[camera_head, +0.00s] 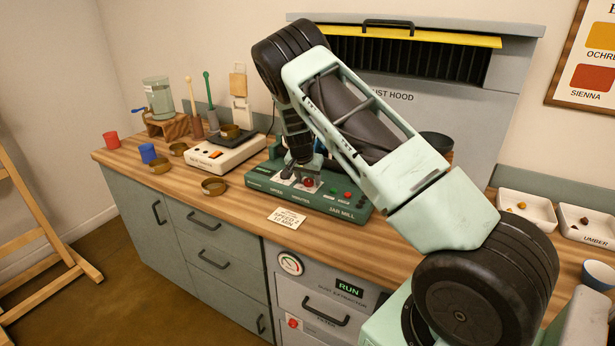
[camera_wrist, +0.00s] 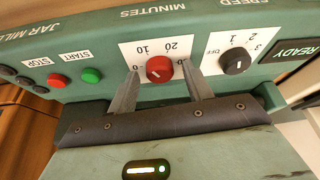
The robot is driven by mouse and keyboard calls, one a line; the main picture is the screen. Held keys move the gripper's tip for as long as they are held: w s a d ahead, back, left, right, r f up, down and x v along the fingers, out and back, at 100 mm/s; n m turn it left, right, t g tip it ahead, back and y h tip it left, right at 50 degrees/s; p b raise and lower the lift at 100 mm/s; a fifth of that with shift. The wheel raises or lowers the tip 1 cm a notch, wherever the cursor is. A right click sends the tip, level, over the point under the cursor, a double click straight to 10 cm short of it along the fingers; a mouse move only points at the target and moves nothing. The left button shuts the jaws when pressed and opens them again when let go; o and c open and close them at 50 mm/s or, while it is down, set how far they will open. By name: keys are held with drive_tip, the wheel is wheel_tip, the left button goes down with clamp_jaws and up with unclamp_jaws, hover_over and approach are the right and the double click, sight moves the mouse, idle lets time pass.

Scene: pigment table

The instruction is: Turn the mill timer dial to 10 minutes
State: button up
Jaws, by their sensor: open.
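The green jar mill (camera_head: 335,205) stands on the wooden counter. Its red minutes dial (camera_wrist: 158,68) sits on a white plate marked 0, 10 and 20, shown upside down in the wrist view. A small pale mark shows on the dial's lower part; I cannot tell surely which number it indicates. The dial also shows in the head view (camera_head: 308,182). My gripper (camera_wrist: 161,70) is open, with one grey finger on each side of the red dial. Whether the fingers touch it I cannot tell. The right finger partly hides the scale's last number.
The black speed dial (camera_wrist: 235,61) is close beside my right finger in the wrist view. Green start (camera_wrist: 91,75) and red stop (camera_wrist: 57,80) buttons are to the left.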

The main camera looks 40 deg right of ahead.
drive_tip(key=b+v, duration=0.3)
drive_tip(key=v, duration=1.4)
drive_tip(key=shift+b, duration=0.35)
drive_tip(key=shift+a+r, duration=0.1)
drive_tip(key=shift+r, duration=0.05)
drive_tip(key=s+a+n+y, duration=0.25)
drive_tip(key=s+a, duration=0.25)
drive_tip(key=a, duration=0.5)
drive_tip(key=s+a+f+n+g+y, duration=0.1)
drive_tip(key=s+a+n, duration=0.35)
drive_tip(key=a, duration=0.55)
drive_tip(key=s+a+n+y, duration=0.25)
drive_tip(key=s+a, duration=0.25)
drive_tip(key=a, duration=0.5)
drive_tip(key=s+a+n, duration=0.4)
drive_tip(key=s+n, duration=0.1)
drive_tip(key=s, duration=0.6)
drive_tip(key=s+a+n+g+h, duration=0.1)
drive_tip(key=s+a+n, duration=0.3)
drive_tip(key=s, duration=0.8)
drive_tip(key=shift+f+n, duration=0.15)
drive_tip(key=shift+n, duration=0.8)
drive_tip(key=shift+w+a, duration=0.1)
